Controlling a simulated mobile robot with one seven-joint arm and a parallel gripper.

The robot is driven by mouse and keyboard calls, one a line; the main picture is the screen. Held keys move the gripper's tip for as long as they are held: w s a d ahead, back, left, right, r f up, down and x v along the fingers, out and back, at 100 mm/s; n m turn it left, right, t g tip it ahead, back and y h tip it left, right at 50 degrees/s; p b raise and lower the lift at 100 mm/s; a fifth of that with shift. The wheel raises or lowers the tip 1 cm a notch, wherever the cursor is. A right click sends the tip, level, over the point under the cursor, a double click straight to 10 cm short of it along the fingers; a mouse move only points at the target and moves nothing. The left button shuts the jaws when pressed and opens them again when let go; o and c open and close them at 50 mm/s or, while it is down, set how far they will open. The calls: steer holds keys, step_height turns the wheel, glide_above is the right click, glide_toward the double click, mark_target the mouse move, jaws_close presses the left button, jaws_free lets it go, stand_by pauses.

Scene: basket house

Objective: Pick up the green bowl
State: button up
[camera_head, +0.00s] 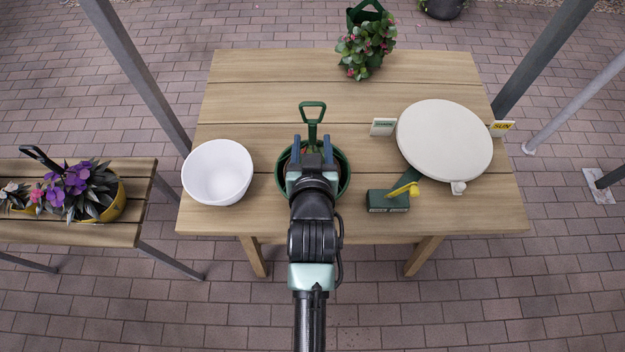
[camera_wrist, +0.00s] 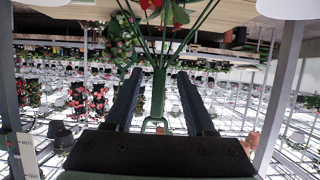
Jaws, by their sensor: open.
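The green bowl (camera_head: 346,178) stands near the front middle of the wooden table in the head view. My gripper and wrist lie over it and hide much of its inside and front. A green tool with a loop handle (camera_head: 312,112) rises at the bowl's far side. My gripper (camera_head: 312,148) is open, its two fingers pointing toward the far side of the table. In the wrist view, a green upright handle (camera_wrist: 158,92) shows between the fingers of my gripper (camera_wrist: 160,74). I cannot tell whether the fingers touch it.
A white bowl (camera_head: 217,172) stands left on the table (camera_head: 260,90). Right are a round cream disc (camera_head: 444,139), small signs (camera_head: 383,127) and a green block with a yellow piece (camera_head: 388,200). A flowering plant (camera_head: 366,50) stands at the back. Metal posts flank the table.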

steer(key=shift+p+x, duration=0.55)
steer(key=shift+x, duration=1.95)
jaws_close()
steer(key=shift+f, duration=0.1)
